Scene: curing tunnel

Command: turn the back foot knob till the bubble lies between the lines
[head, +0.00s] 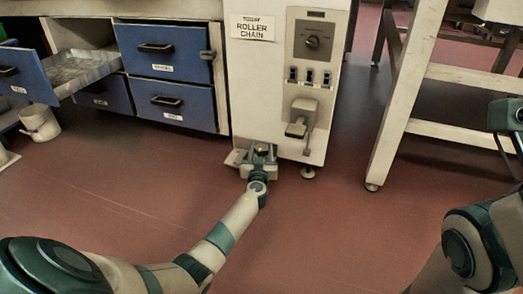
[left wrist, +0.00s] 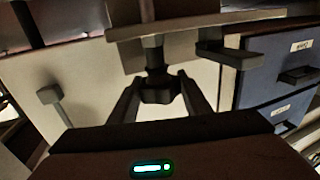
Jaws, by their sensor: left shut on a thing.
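The back foot knob (left wrist: 158,92) is a dark, faceted knob on a short stem, seen in the left wrist view under a pale plate. My left gripper (left wrist: 160,100) has one finger on each side of it and is shut on it. In the head view, my left gripper (head: 262,155) reaches low to the foot of the pale ROLLER CHAIN cabinet (head: 255,95) and hides the knob. I cannot make out a level, bubble or lines in either view. My right gripper is not in view.
Blue drawers (head: 165,50) stand left of the cabinet, with one drawer (head: 22,75) pulled open. A round foot (head: 308,173) is under the cabinet's right side. A pale frame leg (head: 388,130) stands to the right. The red floor (head: 130,195) in front is clear.

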